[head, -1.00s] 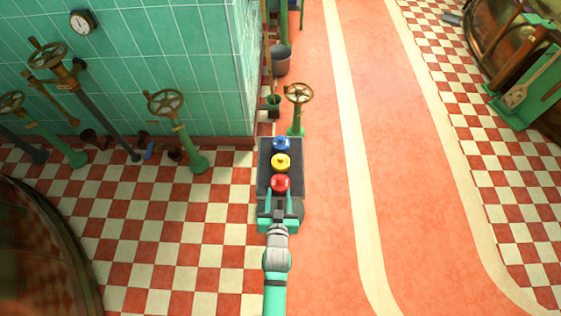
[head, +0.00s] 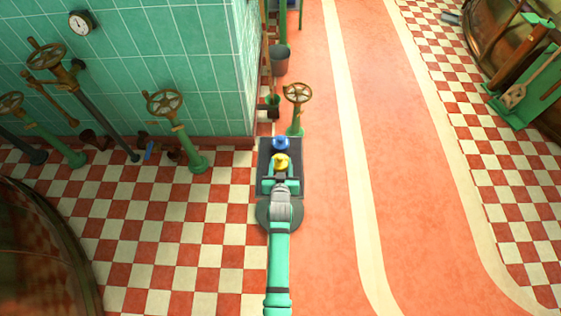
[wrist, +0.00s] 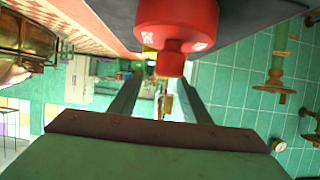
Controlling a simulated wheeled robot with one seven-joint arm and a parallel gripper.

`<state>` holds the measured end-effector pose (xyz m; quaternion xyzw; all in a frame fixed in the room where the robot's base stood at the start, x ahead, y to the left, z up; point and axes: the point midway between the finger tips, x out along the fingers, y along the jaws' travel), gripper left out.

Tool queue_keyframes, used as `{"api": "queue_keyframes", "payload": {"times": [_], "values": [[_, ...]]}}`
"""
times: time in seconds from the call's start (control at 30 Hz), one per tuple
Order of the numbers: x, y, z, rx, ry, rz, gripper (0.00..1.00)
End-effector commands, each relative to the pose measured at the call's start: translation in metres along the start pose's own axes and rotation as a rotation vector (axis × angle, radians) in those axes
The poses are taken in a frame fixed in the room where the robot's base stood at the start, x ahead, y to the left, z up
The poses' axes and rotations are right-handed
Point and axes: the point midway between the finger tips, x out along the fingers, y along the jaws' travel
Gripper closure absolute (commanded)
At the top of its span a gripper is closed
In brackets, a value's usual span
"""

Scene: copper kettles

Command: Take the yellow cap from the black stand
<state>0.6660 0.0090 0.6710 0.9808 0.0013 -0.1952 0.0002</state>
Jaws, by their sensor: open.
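The black stand (head: 295,150) is in the middle of the head view with the caps in a row. The yellow cap (head: 281,159) sits behind the blue-capped end's near side, and the blue cap (head: 280,142) is farthest. My gripper (head: 280,172) is open and empty, at the near side of the yellow cap. The red cap is hidden under my gripper in the head view. In the wrist view the red cap (wrist: 177,32) looms large at the top, and only a sliver of the yellow cap (wrist: 148,48) shows past it. Contact cannot be told.
A green valve with a brass wheel (head: 298,93) stands just behind the stand. A grey bucket (head: 280,60) is farther back. A green tiled wall (head: 190,80) with more valves is on the left. The orange floor (head: 330,220) to the right is clear.

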Motion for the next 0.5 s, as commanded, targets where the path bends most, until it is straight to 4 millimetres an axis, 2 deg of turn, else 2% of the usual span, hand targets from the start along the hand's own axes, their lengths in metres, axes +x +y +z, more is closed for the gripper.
{"api": "queue_keyframes", "payload": {"times": [0.3, 0.5], "values": [[0.04, -0.002, 0.0, 0.0, 0.0, 0.001, 0.57], [0.045, 0.0, 0.001, 0.001, -0.001, 0.005, 0.57]]}}
